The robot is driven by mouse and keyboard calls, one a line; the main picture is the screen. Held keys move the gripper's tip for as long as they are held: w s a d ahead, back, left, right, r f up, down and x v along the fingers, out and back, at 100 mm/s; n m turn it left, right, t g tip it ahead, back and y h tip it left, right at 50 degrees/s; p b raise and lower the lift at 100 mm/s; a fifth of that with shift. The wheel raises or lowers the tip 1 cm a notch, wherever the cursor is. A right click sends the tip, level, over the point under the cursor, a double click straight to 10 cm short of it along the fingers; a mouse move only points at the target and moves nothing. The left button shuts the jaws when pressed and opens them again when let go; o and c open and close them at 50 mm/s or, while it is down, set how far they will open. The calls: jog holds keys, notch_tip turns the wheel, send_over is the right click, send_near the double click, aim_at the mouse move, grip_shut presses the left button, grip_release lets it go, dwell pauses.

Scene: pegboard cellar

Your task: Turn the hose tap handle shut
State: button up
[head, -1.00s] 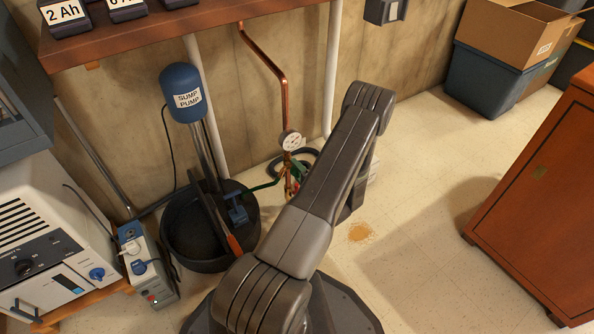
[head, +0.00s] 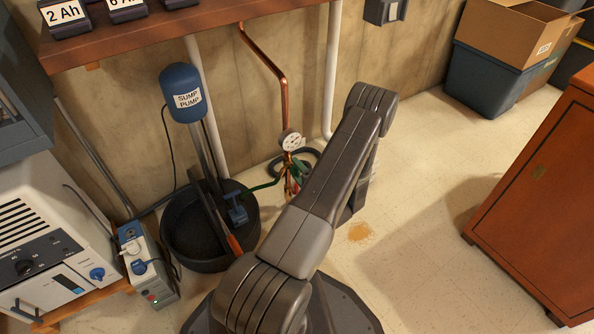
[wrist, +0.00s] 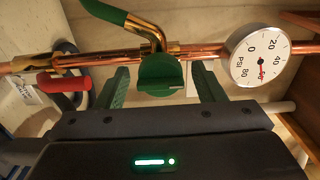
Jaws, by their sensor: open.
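In the wrist view a round green handle (wrist: 160,75) with a pale mark on its rim sits on the copper pipe (wrist: 205,52), below a brass fitting with a green hose (wrist: 104,11). My gripper (wrist: 160,69) is open, one finger on each side of this handle. Gaps seem to show on both sides; contact is not clear. A red lever handle (wrist: 63,82) is left of the left finger.
A pressure gauge (wrist: 260,55) is on the pipe just right of my gripper; it also shows in the head view (head: 291,140).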

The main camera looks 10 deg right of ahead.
jog(key=p+v, duration=0.3)
jog(key=v, duration=1)
jog(key=b+x, duration=0.3)
jog(key=x, duration=1)
jog(key=shift+w+a, duration=0.1)
jog(key=shift+w, duration=0.25)
jog(key=shift+s, duration=0.1)
